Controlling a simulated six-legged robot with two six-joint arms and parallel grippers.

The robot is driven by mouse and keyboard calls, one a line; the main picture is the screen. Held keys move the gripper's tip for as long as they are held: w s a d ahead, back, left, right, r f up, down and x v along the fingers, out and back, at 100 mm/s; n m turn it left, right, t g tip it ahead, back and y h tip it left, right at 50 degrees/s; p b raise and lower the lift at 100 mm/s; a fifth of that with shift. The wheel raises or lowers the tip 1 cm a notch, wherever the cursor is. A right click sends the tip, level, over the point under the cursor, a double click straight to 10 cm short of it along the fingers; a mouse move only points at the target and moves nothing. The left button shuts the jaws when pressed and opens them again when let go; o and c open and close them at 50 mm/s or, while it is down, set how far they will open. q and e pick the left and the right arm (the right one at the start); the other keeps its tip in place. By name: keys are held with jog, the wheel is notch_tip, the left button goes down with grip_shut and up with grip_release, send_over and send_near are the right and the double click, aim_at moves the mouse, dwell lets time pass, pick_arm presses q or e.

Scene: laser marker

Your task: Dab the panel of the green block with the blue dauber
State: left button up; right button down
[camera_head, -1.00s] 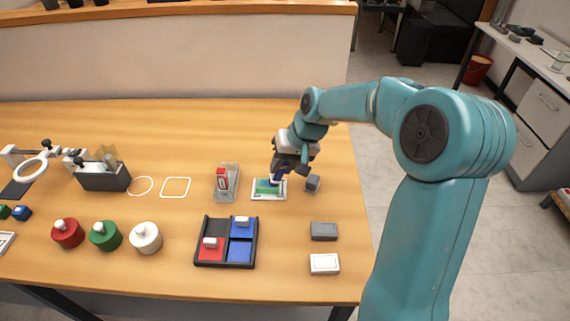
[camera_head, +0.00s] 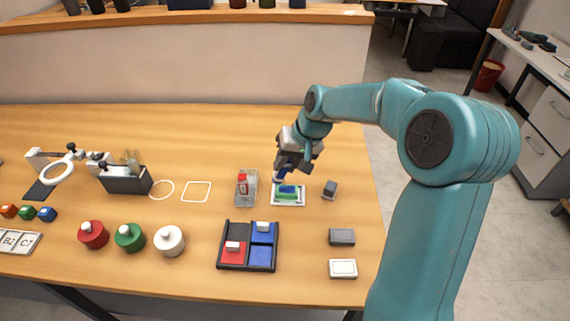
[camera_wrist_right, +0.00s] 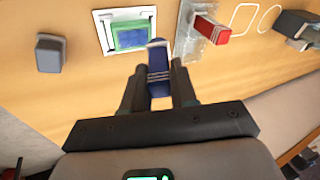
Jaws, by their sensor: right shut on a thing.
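The green block (camera_head: 287,196) sits on a white framed card on the table. In the right wrist view the green block (camera_wrist_right: 117,45) has a bluish panel (camera_wrist_right: 131,38) framed by green. My right gripper (camera_head: 284,172) is shut on the blue dauber (camera_head: 280,178), just above the block's far left side. The dauber (camera_wrist_right: 158,62) also shows between the fingers of my right gripper (camera_wrist_right: 157,83) in the wrist view, its end beside the block's edge. I cannot tell whether it touches the block. My left gripper is not in view.
A clear holder with a red piece (camera_head: 243,183) stands just left of the card. A small grey block (camera_head: 330,188) is to its right. A black tray with red and blue pads (camera_head: 221,256) lies in front. Red, green and white round pots (camera_head: 169,241) stand further left.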

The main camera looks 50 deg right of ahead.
jog(key=shift+w+a+r+p, duration=0.2)
jog(key=shift+r+p, duration=0.15)
jog(key=shift+r, duration=0.15)
jog(key=shift+w+a+r+p, duration=0.1)
jog(key=shift+w+r+p, duration=0.15)
jog(key=shift+r, duration=0.2)
jog(key=shift+r+p, duration=0.35)
jog(key=shift+p, duration=0.05)
jog(key=shift+p+v, duration=0.55)
jog(key=shift+v, duration=0.35)
jog(key=shift+d+r, duration=0.1)
jog(key=shift+r, duration=0.2)
jog(key=shift+w+r+p, duration=0.1)
jog(key=shift+w+p, duration=0.15)
jog(key=shift+p, duration=0.1)
